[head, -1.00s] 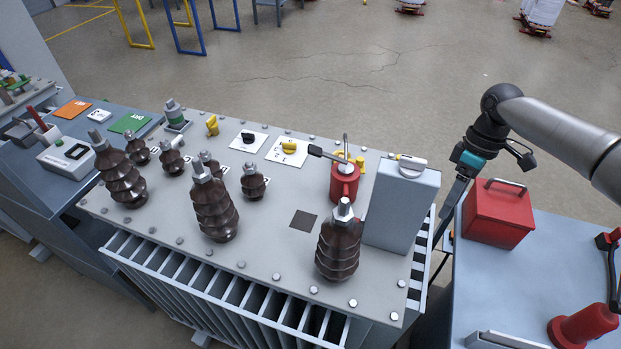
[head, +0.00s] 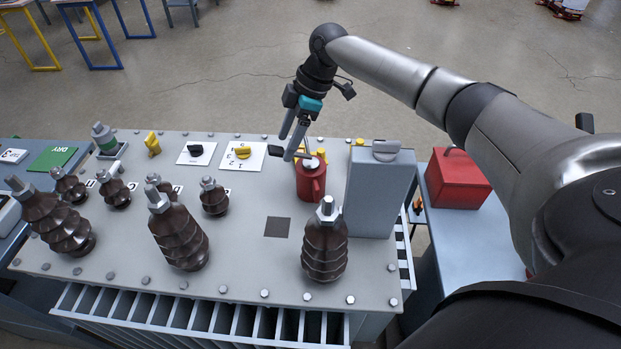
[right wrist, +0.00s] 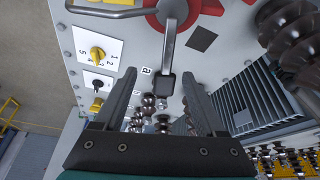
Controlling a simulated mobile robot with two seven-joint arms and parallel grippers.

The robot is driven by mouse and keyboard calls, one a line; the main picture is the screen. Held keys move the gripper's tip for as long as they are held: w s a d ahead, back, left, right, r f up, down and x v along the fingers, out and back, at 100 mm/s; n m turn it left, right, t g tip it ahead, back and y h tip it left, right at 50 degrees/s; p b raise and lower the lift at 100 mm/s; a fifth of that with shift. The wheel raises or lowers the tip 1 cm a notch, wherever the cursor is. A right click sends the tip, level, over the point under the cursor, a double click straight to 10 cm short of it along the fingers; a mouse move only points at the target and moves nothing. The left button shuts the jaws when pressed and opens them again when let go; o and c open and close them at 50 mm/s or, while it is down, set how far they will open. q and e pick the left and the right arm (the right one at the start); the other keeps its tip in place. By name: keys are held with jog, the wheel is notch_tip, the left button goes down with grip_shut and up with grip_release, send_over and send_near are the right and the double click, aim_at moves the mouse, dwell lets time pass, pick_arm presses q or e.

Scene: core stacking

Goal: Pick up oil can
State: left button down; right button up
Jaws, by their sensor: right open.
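The red oil can (head: 311,183) stands upright on the grey transformer top, left of the grey box. A dark-ended lever (head: 277,150) sticks out to the left from its top. My right gripper (head: 292,150) is open and points down at the top of the can, by the lever. In the right wrist view, part of the red can (right wrist: 205,8) shows at the top edge. Its lever (right wrist: 167,50) reaches down between my two open fingers (right wrist: 158,80). I cannot tell whether a finger touches it. My left gripper is out of view.
A tall grey box (head: 380,190) stands close right of the can. A brown insulator (head: 325,245) stands in front, with several more to the left. Yellow knobs (head: 243,152) lie behind left. A red toolbox (head: 457,180) sits on the right bench.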

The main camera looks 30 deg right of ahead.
jog(key=x, duration=0.6)
jog(key=shift+s+a, duration=0.3)
jog(key=shift+c, duration=0.2)
grip_shut()
dwell(1.0)
